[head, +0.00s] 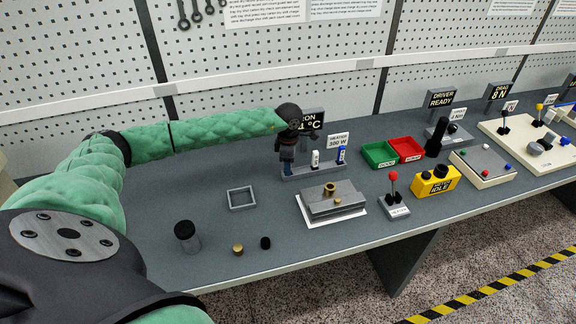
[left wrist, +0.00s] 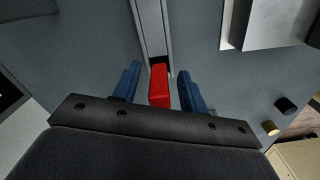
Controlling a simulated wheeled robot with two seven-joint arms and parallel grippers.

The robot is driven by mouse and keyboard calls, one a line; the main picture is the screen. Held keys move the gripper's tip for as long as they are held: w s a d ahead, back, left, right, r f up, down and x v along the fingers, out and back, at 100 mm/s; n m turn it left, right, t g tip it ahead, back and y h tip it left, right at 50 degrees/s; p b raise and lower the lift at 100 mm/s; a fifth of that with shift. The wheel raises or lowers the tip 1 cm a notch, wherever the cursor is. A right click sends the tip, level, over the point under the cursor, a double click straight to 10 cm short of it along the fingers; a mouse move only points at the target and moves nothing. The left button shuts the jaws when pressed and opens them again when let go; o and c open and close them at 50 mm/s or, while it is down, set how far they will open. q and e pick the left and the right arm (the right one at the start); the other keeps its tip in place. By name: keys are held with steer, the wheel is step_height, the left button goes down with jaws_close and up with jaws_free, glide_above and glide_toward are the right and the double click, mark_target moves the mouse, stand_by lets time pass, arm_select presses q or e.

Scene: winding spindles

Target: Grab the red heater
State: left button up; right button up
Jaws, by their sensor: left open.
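The red heater (left wrist: 159,86) shows in the left wrist view as a small red block at the end of a grey slotted rack (left wrist: 152,30). My left gripper (left wrist: 159,72) is open, with one blue finger on each side of the heater. A gap shows on both sides between finger and heater. In the head view my left gripper (head: 287,167) points down at the left end of the rack (head: 322,170). The red heater is hidden there behind the gripper. My right gripper is not in view.
A white heater (head: 315,159) and a blue heater (head: 341,154) stand in the rack to the right of the gripper. A sign (head: 314,121) stands behind it. A grey block fixture (head: 331,203) and an empty square tray (head: 242,198) are in front.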

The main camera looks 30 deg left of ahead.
arm_select(q)
steer(key=shift+f, duration=0.15)
jaws_close()
stand_by(0.4)
